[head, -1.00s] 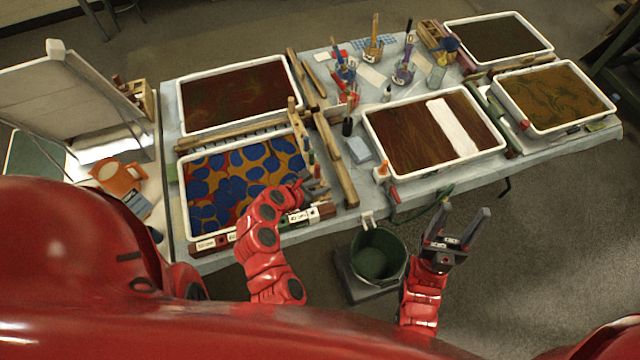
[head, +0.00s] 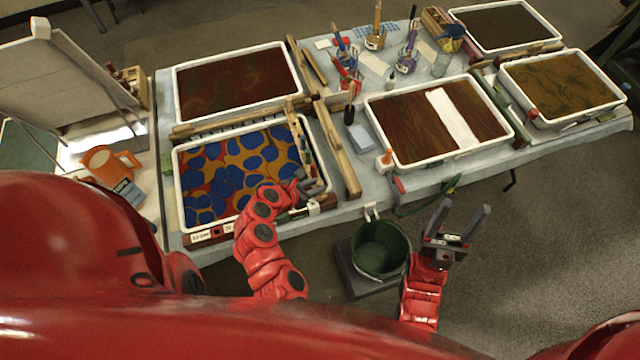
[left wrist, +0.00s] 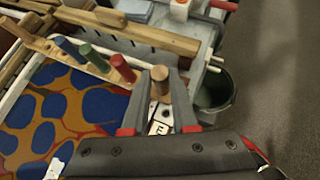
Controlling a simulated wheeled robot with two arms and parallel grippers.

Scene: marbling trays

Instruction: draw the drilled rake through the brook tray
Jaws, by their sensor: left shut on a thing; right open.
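A white-rimmed tray (head: 178,190) of blue spots on orange and red lies at the near left of the table. Its label is too small to read. My left gripper (head: 308,190) is at the tray's near right corner. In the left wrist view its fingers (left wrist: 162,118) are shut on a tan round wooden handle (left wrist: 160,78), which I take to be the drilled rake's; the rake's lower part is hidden. A wooden bar with blue, green and red pegs (left wrist: 95,58) lies beside it along the tray's right rim. My right gripper (head: 455,225) is open and empty over the floor.
A dark red tray (head: 176,95) is behind, with a toothed wooden bar (head: 235,124) between. Right of the held handle are a brown tray (head: 373,125) with a white strip and a green bucket (head: 380,250) below the table edge. Brushes and jars stand at the back.

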